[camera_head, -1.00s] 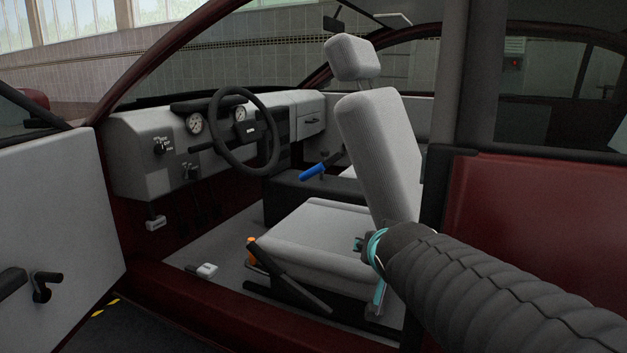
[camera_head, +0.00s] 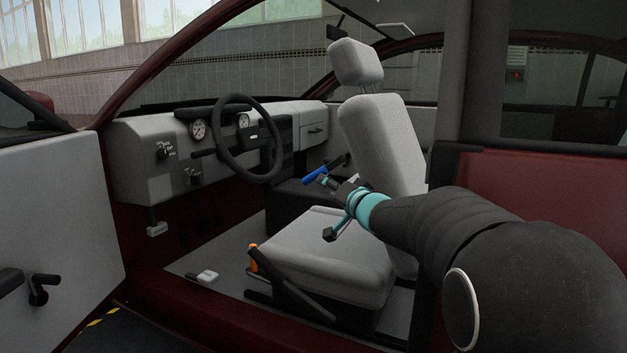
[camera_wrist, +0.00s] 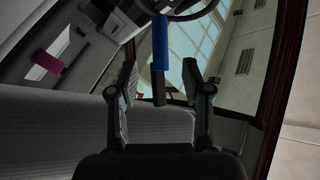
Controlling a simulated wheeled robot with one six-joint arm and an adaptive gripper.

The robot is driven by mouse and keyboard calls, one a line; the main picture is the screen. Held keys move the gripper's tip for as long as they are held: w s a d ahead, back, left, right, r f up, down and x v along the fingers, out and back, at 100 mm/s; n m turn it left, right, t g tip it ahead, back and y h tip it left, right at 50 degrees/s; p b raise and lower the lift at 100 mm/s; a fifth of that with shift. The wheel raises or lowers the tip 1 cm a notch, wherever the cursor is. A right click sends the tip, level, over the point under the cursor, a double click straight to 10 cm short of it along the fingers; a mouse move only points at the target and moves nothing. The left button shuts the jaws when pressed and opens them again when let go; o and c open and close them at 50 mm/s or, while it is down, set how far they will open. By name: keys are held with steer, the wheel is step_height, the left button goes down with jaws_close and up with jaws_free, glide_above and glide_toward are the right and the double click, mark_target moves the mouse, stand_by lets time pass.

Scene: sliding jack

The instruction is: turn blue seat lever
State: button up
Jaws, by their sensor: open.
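The blue lever (camera_head: 315,174) shows in the head view beyond the driver's seat, beside the dark centre console. In the wrist view its blue grip (camera_wrist: 160,42) points to the top, with a dark shaft below it. My gripper (camera_wrist: 160,76) is open, one finger on each side of the shaft in that picture. Gaps show on both sides, and I cannot tell how far the lever is in depth. In the head view my gripper (camera_head: 336,208) is above the seat cushion, its upper finger close to the lever's grip.
The driver's seat (camera_head: 320,240) lies below my gripper, with its backrest (camera_head: 385,140) to the right. The steering wheel (camera_head: 222,140) and dashboard are to the left. An orange-handled lever (camera_head: 253,256) stands at the seat's near side. A magenta handle (camera_wrist: 47,62) shows in the wrist view.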

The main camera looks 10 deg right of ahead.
mark_target(314, 177)
steer(key=x, duration=0.9)
steer(key=shift+w+a+f, duration=0.1)
steer(key=shift+w, duration=0.25)
jaws_close()
